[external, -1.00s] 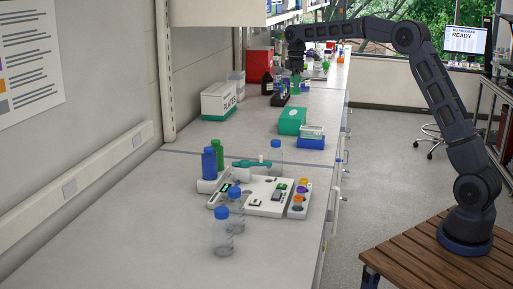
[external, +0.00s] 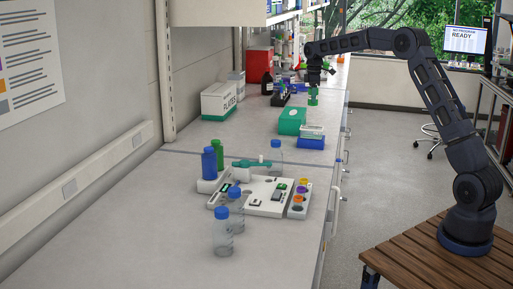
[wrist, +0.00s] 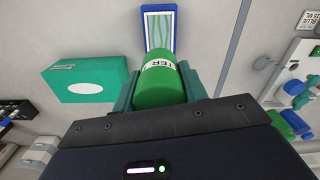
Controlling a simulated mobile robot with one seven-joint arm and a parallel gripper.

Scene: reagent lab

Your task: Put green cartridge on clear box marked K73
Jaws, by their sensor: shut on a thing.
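The green cartridge (external: 313,98) hangs below my gripper (external: 314,86), above the bench near its right edge. In the wrist view the cartridge (wrist: 162,88) is a green cylinder with a white label ending in "TER". My gripper's two fingers (wrist: 162,92) are shut on its sides. A blue box with a pale, clear-looking top (external: 312,130) stands on the bench on the camera side of the gripper. A blue-framed box (wrist: 158,27) shows just beyond the cartridge in the wrist view, partly hidden by it. I cannot read a K73 mark on any box.
A teal box (external: 292,121) stands left of the blue box; it also shows in the wrist view (wrist: 84,78). A dark rack of bottles (external: 281,96) and a white "PLATES" box (external: 219,102) are farther left. A white instrument tray (external: 260,196) and bottles are nearer the camera.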

